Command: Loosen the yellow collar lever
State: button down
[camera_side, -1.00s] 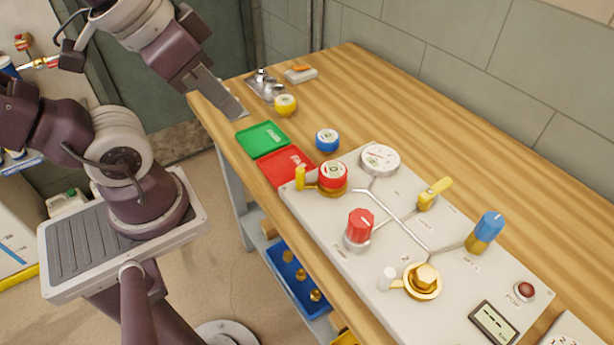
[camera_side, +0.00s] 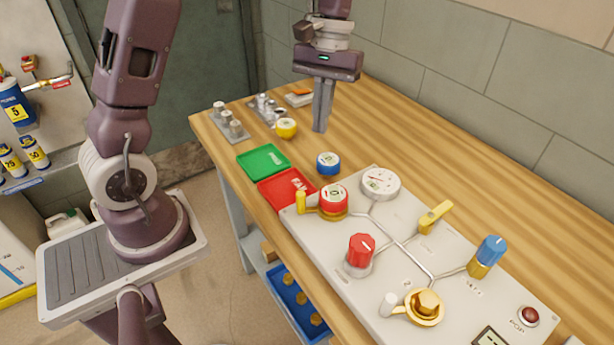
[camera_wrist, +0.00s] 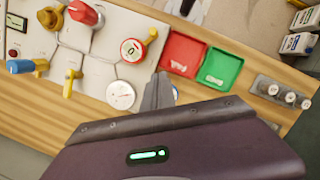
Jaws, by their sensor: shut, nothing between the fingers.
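The yellow collar lever (camera_side: 301,202) stands up at the left end of a collar around the base of a red-rimmed gauge (camera_side: 334,197), on the grey panel's near-left corner. In the wrist view the yellow lever (camera_wrist: 152,35) shows beside the red-rimmed gauge (camera_wrist: 132,50). My gripper (camera_side: 320,129) points down over the back part of the bench, beyond the blue gauge and well apart from the lever. Its fingers (camera_wrist: 159,88) are together and empty.
The panel also bears a white gauge (camera_side: 380,184), a red knob (camera_side: 361,248), a yellow handle (camera_side: 435,216), a blue-topped valve (camera_side: 488,254) and a gold hex fitting (camera_side: 427,302). Green (camera_side: 263,160) and red (camera_side: 285,188) trays, a blue gauge (camera_side: 328,163) and a yellow gauge (camera_side: 286,128) lie nearby.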

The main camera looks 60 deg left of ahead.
jog(key=x, duration=0.9)
jog(key=shift+s+f, duration=0.1)
jog(key=shift+f, duration=0.05)
jog(key=s+d, duration=0.2)
jog(key=shift+s+f, duration=0.3)
jog(key=shift+s, duration=0.05)
jog(key=shift+s+d, duration=0.15)
jog(key=shift+s, duration=0.2)
